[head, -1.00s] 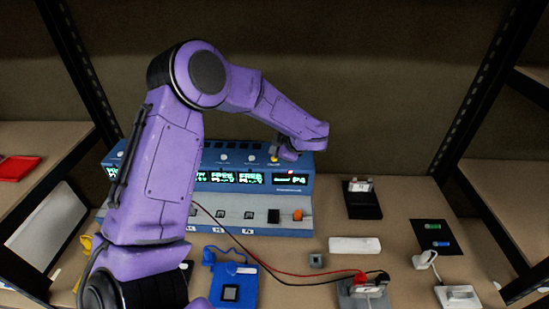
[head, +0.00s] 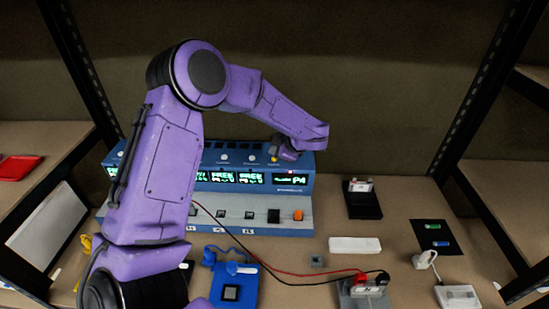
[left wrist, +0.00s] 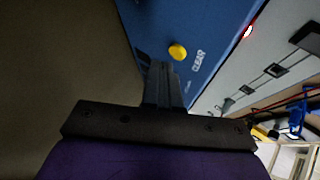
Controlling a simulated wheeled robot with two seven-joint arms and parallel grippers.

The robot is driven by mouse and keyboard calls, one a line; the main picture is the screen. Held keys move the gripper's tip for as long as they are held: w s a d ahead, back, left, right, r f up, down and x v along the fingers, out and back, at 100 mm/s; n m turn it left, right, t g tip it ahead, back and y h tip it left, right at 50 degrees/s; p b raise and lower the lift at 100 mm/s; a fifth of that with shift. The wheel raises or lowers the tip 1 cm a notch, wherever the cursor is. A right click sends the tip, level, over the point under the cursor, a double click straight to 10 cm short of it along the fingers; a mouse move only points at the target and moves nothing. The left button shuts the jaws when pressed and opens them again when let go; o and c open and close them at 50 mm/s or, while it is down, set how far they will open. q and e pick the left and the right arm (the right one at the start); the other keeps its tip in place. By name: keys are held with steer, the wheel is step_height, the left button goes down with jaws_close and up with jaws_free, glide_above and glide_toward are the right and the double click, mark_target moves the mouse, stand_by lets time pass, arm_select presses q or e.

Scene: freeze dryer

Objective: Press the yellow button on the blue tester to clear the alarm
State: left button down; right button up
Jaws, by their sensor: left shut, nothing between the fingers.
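The blue tester (head: 308,168) stands at the back of the table, with lit displays and a grey lower front. Its small yellow button (head: 274,159) shows on the upper right part, just beside my left gripper's tip. In the left wrist view the round yellow button (left wrist: 178,52) sits on the blue panel beside the word CLEAR. My left gripper (head: 281,153) is over the tester's top right. Its fingers (left wrist: 162,68) are shut and empty, with their tips just short of the button in the picture; contact cannot be told. My right gripper is not in view.
A red light (head: 291,172) glows above the right display. An orange button (head: 298,215) and a black one (head: 274,216) are on the grey front. Red and black cables run to a grey device (head: 363,290). A black stand (head: 363,203) is to the right.

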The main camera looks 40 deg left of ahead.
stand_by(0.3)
arm_select(q)
steer(key=shift+f, duration=0.5)
stand_by(0.4)
steer(key=shift+r+p, duration=0.55)
steer(key=shift+p, duration=0.25)
